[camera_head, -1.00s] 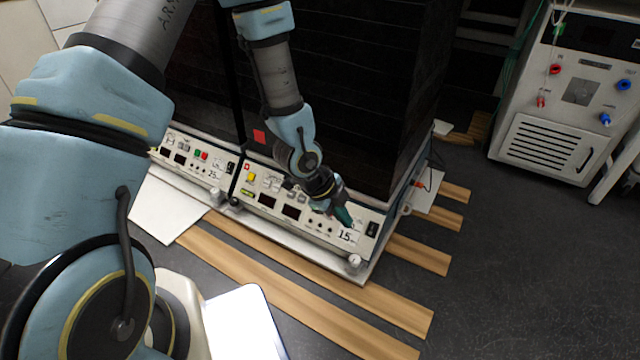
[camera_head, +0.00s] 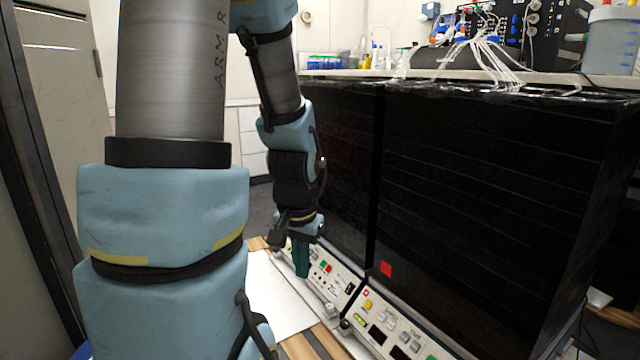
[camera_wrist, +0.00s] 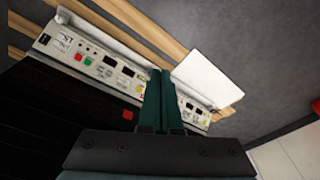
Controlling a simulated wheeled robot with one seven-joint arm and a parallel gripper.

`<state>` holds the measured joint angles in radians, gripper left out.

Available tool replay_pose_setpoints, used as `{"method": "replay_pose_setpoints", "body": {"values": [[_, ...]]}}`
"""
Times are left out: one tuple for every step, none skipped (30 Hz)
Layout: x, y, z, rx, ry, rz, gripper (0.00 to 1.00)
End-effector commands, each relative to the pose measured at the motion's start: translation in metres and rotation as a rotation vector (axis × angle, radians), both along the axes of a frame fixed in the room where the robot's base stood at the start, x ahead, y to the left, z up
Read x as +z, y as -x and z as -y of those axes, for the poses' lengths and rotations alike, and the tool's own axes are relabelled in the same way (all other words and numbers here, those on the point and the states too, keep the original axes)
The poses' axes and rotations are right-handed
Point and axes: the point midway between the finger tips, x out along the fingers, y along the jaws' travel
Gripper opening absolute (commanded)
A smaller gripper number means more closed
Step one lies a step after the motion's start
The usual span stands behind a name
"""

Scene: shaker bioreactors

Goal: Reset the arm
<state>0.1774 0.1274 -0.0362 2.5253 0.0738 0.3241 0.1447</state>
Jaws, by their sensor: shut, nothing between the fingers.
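My gripper (camera_head: 301,262) is at the end of my arm in the head view, pointing down in front of the control panel of the left shaker cabinet (camera_head: 345,150). In the wrist view my gripper's two green fingers (camera_wrist: 161,100) lie together with nothing between them. Behind the fingers, that view shows the control panels (camera_wrist: 110,68) with displays and coloured buttons. I cannot tell the exact gap between the fingertips and the panel, but they look apart from it.
A second black shaker cabinet (camera_head: 480,200) stands at the right. Tubing and bottles crowd the white bench top (camera_head: 345,75) behind. Open dark floor shows in the wrist view (camera_wrist: 262,60).

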Motion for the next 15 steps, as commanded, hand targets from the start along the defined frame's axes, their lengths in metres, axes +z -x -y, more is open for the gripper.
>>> {"method": "replay_pose_setpoints", "body": {"values": [[0.015, 0.006, -0.013, 0.104, 0.015, -0.005, 0.00], [0.020, 0.011, -0.019, 0.163, 0.023, -0.012, 0.00], [0.028, 0.016, -0.026, 0.242, 0.037, -0.020, 0.00], [0.033, 0.021, -0.031, 0.300, 0.047, -0.024, 0.00], [0.038, 0.026, -0.036, 0.358, 0.057, -0.032, 0.00], [0.049, 0.024, -0.033, 0.337, 0.053, -0.035, 0.00], [0.055, 0.024, -0.033, 0.332, 0.052, -0.035, 0.00], [0.060, 0.024, -0.032, 0.331, 0.052, -0.036, 0.00], [0.067, 0.024, -0.032, 0.329, 0.052, -0.035, 0.00], [0.072, 0.024, -0.032, 0.328, 0.052, -0.035, 0.00], [0.079, 0.024, -0.032, 0.328, 0.052, -0.035, 0.00], [0.086, 0.024, -0.032, 0.327, 0.051, -0.035, 0.00], [0.093, 0.023, -0.032, 0.326, 0.051, -0.035, 0.00], [0.100, 0.023, -0.032, 0.326, 0.051, -0.035, 0.00], [0.110, 0.023, -0.032, 0.325, 0.052, -0.034, 0.00]]}}
